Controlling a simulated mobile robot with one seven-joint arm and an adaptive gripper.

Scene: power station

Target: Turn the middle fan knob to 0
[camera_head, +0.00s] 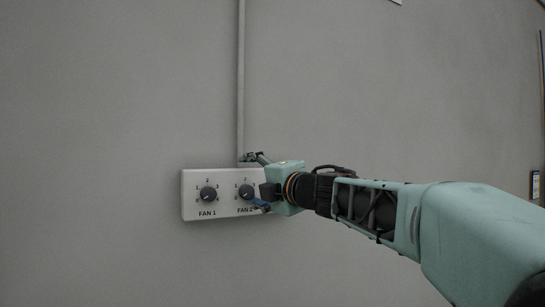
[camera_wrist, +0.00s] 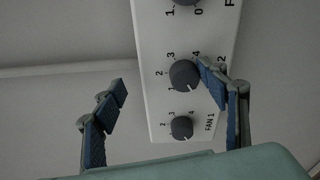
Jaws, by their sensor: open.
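The fan panel (camera_head: 226,207) is a white wall box. The middle knob, FAN 2, (camera_head: 246,191) is dark and round, and is partly covered by my gripper in the head view. In the wrist view the panel is turned sideways and the middle knob (camera_wrist: 184,74) shows a light mark pointing lower right, to the side where 0 lies on the dials; its own 0 label is not clear. My gripper (camera_wrist: 162,75) is open, its blue-padded fingers either side of the knob. The right fingertip is close to it; contact cannot be told. The left finger is well apart.
The FAN 1 knob (camera_head: 208,194) is to the left, and shows below the middle knob in the wrist view (camera_wrist: 181,127). A third knob (camera_wrist: 187,2) is cut off at the top there. A vertical conduit (camera_head: 241,80) runs above the panel.

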